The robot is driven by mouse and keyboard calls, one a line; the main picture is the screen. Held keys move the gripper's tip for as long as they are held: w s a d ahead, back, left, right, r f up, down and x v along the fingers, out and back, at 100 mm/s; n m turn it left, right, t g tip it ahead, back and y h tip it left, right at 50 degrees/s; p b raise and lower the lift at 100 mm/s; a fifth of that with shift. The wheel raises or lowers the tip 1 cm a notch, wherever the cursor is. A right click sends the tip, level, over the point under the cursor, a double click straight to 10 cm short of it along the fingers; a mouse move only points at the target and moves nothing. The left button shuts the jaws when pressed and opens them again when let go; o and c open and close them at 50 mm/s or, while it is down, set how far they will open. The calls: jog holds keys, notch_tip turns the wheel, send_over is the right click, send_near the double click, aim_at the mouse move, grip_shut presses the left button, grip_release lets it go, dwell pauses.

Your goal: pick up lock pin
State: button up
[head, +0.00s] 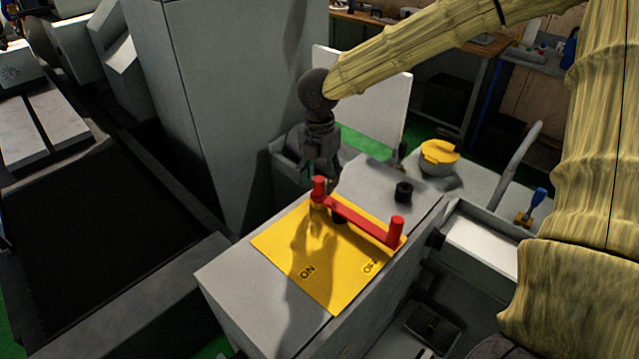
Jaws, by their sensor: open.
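A yellow plate (318,272) marked ON and OFF lies on top of a grey machine box. A red bar (358,219) crosses the plate, with a red upright post (396,231) at its right end near OFF. A second red upright post (319,187) stands at its left end. I cannot tell for sure which red part is the lock pin. My gripper (327,184) is open and points down right at the left post, its fingers partly behind it. The picture does not show whether they touch it.
A black knob (404,191) stands on the box to the right of my gripper. A tall grey cabinet (215,100) rises to the left. Behind are a white panel (375,100) and a yellow-lidded round container (439,153). A dark machine bed is at far left.

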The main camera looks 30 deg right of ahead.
jog(key=shift+f, duration=0.5)
grip_shut()
